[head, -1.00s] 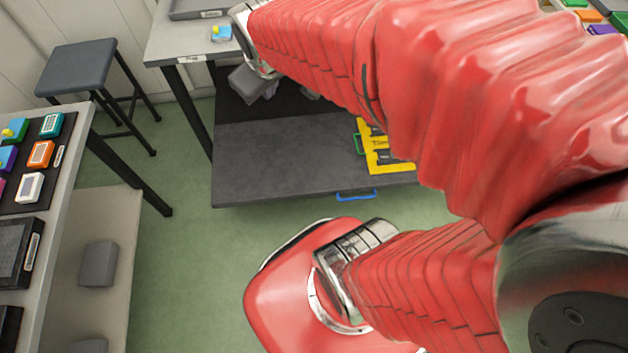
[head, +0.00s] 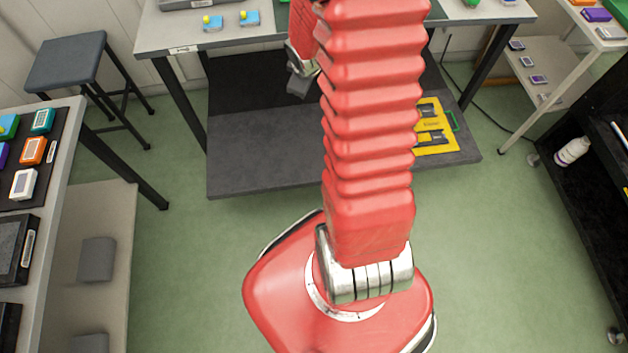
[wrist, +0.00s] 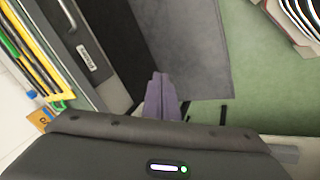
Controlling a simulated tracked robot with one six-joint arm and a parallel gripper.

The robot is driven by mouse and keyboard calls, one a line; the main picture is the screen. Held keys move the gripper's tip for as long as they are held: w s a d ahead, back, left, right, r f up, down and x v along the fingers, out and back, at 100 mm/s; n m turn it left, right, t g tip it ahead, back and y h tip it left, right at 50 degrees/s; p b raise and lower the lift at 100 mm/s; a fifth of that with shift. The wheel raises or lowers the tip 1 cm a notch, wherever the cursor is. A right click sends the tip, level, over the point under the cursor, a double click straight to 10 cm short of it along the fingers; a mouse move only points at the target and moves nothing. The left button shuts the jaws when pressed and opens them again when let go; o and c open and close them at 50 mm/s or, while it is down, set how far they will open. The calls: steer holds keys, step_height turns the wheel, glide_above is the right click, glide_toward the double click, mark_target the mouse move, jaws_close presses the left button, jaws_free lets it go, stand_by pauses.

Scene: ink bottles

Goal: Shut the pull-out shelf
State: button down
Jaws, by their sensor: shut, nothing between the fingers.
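The pull-out shelf (head: 262,150) is a dark grey board low under the back table. It stands out in front of the table toward my base, and my red arm crosses its middle and hides part of its front edge. My gripper (head: 299,84) is over the rear part of the shelf, partly hidden by the arm in the head view. In the wrist view my gripper (wrist: 161,78) has its fingers together and empty, with the grey shelf surface (wrist: 195,45) beyond them. I cannot tell whether it touches the shelf. The shelf's handle is hidden now.
A yellow tray (head: 436,135) lies on the shelf's right part. The back table (head: 160,35) overhangs the shelf's rear. A stool (head: 68,65) and a side table (head: 65,120) stand left; a black rack (head: 585,190) stands right. Green floor before the shelf is clear.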

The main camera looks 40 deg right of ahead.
steer(key=s+d+f+n+y, duration=0.1)
steer(key=s+d+f, duration=0.1)
steer(key=f, duration=0.6)
steer(key=s+d+f+n, duration=0.1)
steer(key=s+d+f, duration=0.1)
steer(key=f, duration=0.7)
steer(key=s+d+f+n+y, duration=0.1)
steer(key=s+d+f, duration=0.15)
steer(key=f, duration=0.55)
steer(key=s+a+f+n+t+y, duration=0.1)
steer(key=s+a+f, duration=0.4)
steer(key=f, duration=0.4)
steer(key=s+a+f+n+t+y, duration=0.1)
steer(key=s+a+f, duration=0.4)
steer(key=f, duration=0.4)
steer(key=shift+s+f+t, duration=0.2)
steer(key=shift+s+t, duration=0.1)
steer(key=shift+s, duration=0.15)
steer(key=shift+w+f, duration=0.1)
steer(key=w+d+f, duration=0.1)
steer(key=w+f, duration=0.6)
steer(key=w, duration=0.2)
steer(key=shift+w+d+f, duration=0.15)
steer(key=shift+f, duration=0.25)
